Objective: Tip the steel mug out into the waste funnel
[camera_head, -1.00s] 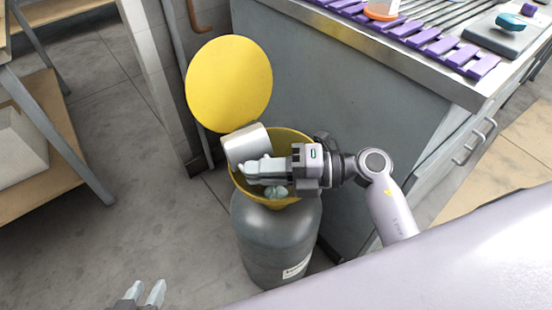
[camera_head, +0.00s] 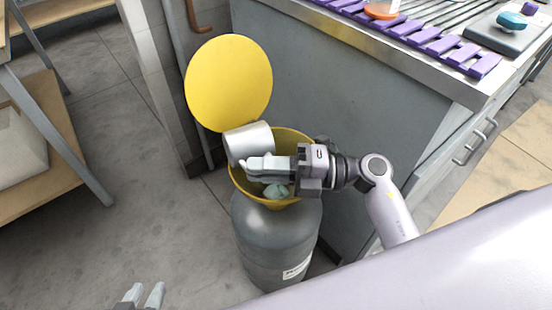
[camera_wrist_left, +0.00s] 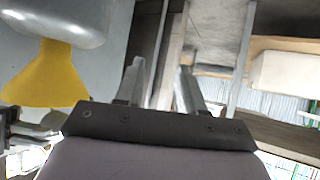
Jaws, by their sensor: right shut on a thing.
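The steel mug (camera_head: 247,144) is a plain silver cylinder lying on its side over the yellow waste funnel (camera_head: 296,140). My right gripper (camera_head: 252,164) is shut on it from the right, above the funnel's mouth. I cannot make out the mug's opening. A pale grey-green lump (camera_head: 276,190) lies inside the funnel, below the gripper. The funnel's round yellow lid (camera_head: 229,83) stands open behind. The funnel also shows in the left wrist view (camera_wrist_left: 46,80). My left gripper (camera_head: 143,294) is at the bottom edge, empty, its fingers apart in the left wrist view (camera_wrist_left: 160,85).
The funnel sits on a grey drum (camera_head: 265,240) with a white label. A grey bench (camera_head: 350,105) with purple slats on top stands close on the right. A shelf rack (camera_head: 45,145) stands at the left. Between rack and drum, the floor (camera_head: 130,210) is clear.

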